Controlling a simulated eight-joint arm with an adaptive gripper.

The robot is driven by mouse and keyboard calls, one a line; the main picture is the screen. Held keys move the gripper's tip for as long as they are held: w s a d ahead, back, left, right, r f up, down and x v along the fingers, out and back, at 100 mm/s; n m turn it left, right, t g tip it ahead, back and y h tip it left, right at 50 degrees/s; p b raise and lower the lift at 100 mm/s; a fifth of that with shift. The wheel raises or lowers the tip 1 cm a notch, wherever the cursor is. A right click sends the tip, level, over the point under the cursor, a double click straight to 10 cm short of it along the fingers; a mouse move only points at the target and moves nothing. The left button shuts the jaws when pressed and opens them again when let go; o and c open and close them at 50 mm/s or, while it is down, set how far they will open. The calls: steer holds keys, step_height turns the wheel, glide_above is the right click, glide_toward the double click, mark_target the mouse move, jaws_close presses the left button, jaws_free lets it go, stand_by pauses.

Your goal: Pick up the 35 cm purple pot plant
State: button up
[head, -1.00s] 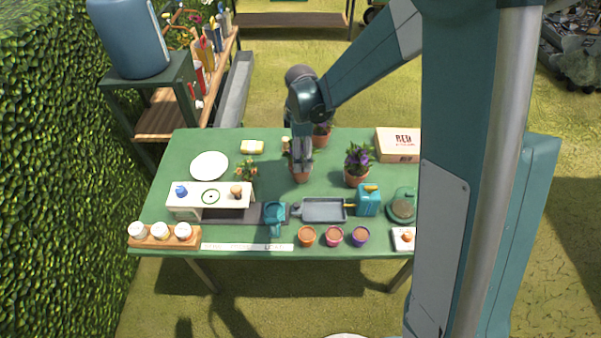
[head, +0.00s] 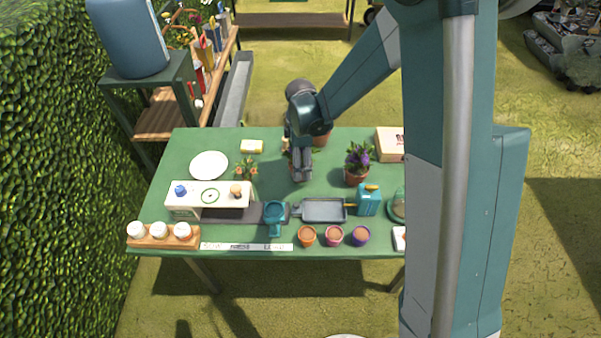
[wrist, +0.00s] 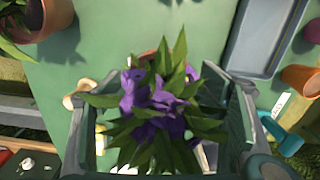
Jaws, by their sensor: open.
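A plant with purple flowers and long green leaves (wrist: 155,100) stands between the spread fingers of my gripper (wrist: 160,115) in the wrist view. Its leaves hide most of its pot. In the head view my gripper (head: 302,173) points down at the middle of the green table and covers most of this plant. The fingers are open, one on each side of the leaves; whether they touch the pot cannot be told. A second purple-flowered plant (head: 358,160) in a terracotta pot stands to the right. I cannot tell the plants' heights.
Another terracotta pot (head: 321,137) stands just behind my gripper. A flowering plant (head: 246,170) is to the left.

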steer(key=shift+f, duration=0.8)
steer(key=c, duration=1.2)
steer(key=shift+r, duration=0.15)
steer(key=shift+r+p, duration=0.6)
steer(key=shift+r, duration=4.3)
